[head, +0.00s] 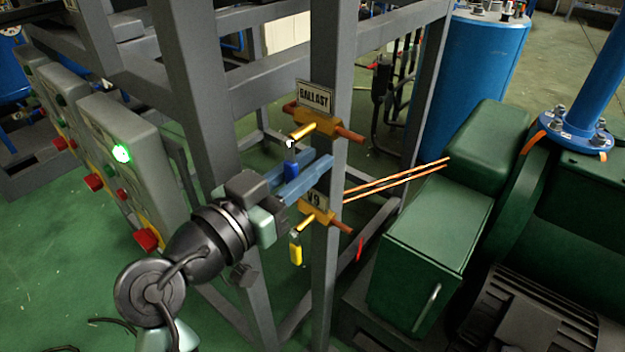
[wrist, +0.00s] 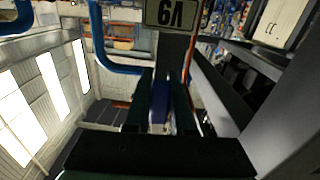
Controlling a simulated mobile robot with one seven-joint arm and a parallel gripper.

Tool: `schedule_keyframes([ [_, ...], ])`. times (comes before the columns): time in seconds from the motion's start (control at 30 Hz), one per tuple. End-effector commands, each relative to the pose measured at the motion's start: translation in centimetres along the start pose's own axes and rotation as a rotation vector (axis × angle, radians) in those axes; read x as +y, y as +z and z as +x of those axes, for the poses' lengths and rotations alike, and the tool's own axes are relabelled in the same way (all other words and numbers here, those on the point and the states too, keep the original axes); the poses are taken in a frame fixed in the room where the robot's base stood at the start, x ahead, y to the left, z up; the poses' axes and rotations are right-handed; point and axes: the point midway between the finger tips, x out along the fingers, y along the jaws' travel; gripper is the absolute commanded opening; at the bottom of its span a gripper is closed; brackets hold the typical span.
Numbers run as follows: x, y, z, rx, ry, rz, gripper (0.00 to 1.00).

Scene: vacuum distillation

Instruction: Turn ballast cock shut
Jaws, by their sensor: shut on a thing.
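The ballast cock is a brass valve (head: 318,126) under the BALLAST sign (head: 315,97) on a grey frame post. A blue handle (head: 291,168) hangs below the outer end of its stem. My gripper (head: 322,163) reaches in from the lower left and is shut on this handle. In the wrist view the blue handle (wrist: 161,98) sits between my two dark fingers (wrist: 160,82). The handle's lower end is partly hidden by the fingers in the head view.
Just below is valve V9 (head: 317,214) with a yellow handle (head: 295,250), close under my fingers. Its label (wrist: 171,13) shows upside down in the wrist view. Grey posts surround the arm. Control boxes (head: 125,150) stand left; a green pump (head: 430,235) stands right.

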Motion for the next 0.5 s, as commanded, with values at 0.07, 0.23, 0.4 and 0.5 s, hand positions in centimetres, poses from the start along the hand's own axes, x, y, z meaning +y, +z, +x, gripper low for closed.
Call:
schedule_keyframes([
  [0.07, -0.17, 0.26, -0.04, -0.002, -0.001, 0.021, 0.00],
  [0.23, -0.28, 0.13, -0.04, -0.003, -0.001, 0.043, 0.00],
  [0.4, -0.31, 0.04, -0.05, -0.003, -0.002, 0.048, 0.00],
  [0.5, -0.32, 0.03, -0.05, -0.003, -0.002, 0.048, 0.00],
])
